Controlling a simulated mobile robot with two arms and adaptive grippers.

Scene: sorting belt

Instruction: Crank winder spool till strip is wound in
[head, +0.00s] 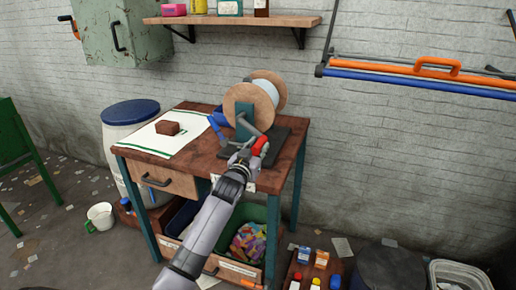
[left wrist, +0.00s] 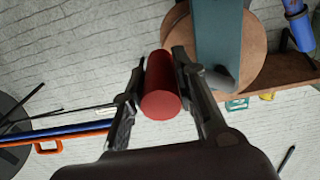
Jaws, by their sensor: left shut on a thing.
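The winder stands on the wooden table, its spool (head: 240,103) having round tan flanges and a pale drum (head: 267,88) between them. A teal post (head: 243,121) holds it above a dark base plate (head: 285,139). The crank's red handle (head: 261,146) is at the front, low on the spool's near side. My left gripper (head: 251,152) is shut on this handle; the left wrist view shows the red handle (left wrist: 161,92) between both fingers. A blue part (head: 221,121) sits left of the spool; I cannot tell whether it is the strip. My right gripper is not in view.
A brown block (head: 167,128) lies on a white cloth (head: 150,143) on the table's left. A shelf (head: 235,20) and an orange-handled rail (head: 420,73) are on the wall. A blue-lidded barrel (head: 130,110) stands behind left. A green bin (head: 247,213) is below the table.

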